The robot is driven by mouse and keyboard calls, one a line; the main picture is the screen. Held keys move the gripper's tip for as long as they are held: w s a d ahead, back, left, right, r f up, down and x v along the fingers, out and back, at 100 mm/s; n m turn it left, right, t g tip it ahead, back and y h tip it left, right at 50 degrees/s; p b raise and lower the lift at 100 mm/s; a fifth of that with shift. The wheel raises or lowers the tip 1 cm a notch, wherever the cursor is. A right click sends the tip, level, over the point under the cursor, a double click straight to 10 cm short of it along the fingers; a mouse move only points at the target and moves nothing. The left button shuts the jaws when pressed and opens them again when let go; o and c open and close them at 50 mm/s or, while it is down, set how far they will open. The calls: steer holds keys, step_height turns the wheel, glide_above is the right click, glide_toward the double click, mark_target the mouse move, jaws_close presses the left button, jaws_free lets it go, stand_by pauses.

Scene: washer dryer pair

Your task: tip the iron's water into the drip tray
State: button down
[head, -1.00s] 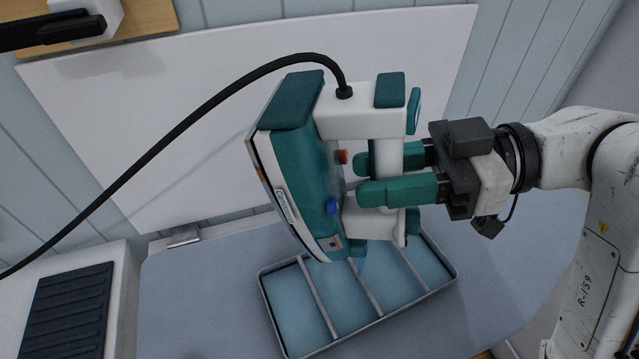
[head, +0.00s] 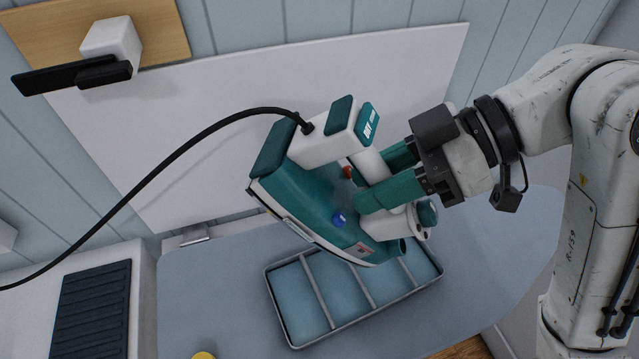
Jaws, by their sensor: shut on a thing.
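The teal and white iron (head: 310,195) is held in the air, tilted, with its nose low and toward the right. My gripper (head: 375,180) is shut on the iron's white handle, its teal fingers around it. The drip tray (head: 297,343), grey-rimmed and divided into blue compartments, lies on the grey-blue board below. The iron's nose is over the tray's back right part and hides some of it. No falling water shows. A black cord runs from the iron's heel to the left.
The grey-blue board (head: 210,300) has free room left and right of the tray. A white panel (head: 180,130) stands behind it. A white unit with a dark ribbed pad (head: 92,310) is at the left. A small yellow thing (head: 203,355) shows at the bottom edge.

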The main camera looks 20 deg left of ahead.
mark_target(382, 160)
steer(key=shift+r+t+h+p, duration=0.15)
steer(key=shift+r+h+p, duration=0.5)
steer(key=shift+h+p, duration=0.65)
steer(key=shift+r+t+h+p, duration=0.15)
steer(key=shift+r+h+p, duration=0.6)
steer(key=shift+p, duration=0.95)
steer(key=h+p, duration=0.2)
steer(key=p, duration=0.1)
steer(key=r+h+p, duration=0.1)
steer(key=p, duration=0.2)
steer(key=shift+r+m+h, duration=0.25)
steer(key=shift+m+h, duration=0.1)
steer(key=shift+m, duration=0.05)
steer(key=shift+f, duration=0.1)
steer(key=shift+r+t+h, duration=0.15)
steer(key=shift+r+h, duration=0.1)
steer(key=shift+h, duration=0.45)
steer(key=shift+r+t+h, duration=0.15)
steer(key=shift+r+h, duration=0.05)
steer(key=shift+h, duration=0.5)
steer(key=shift+f, duration=0.1)
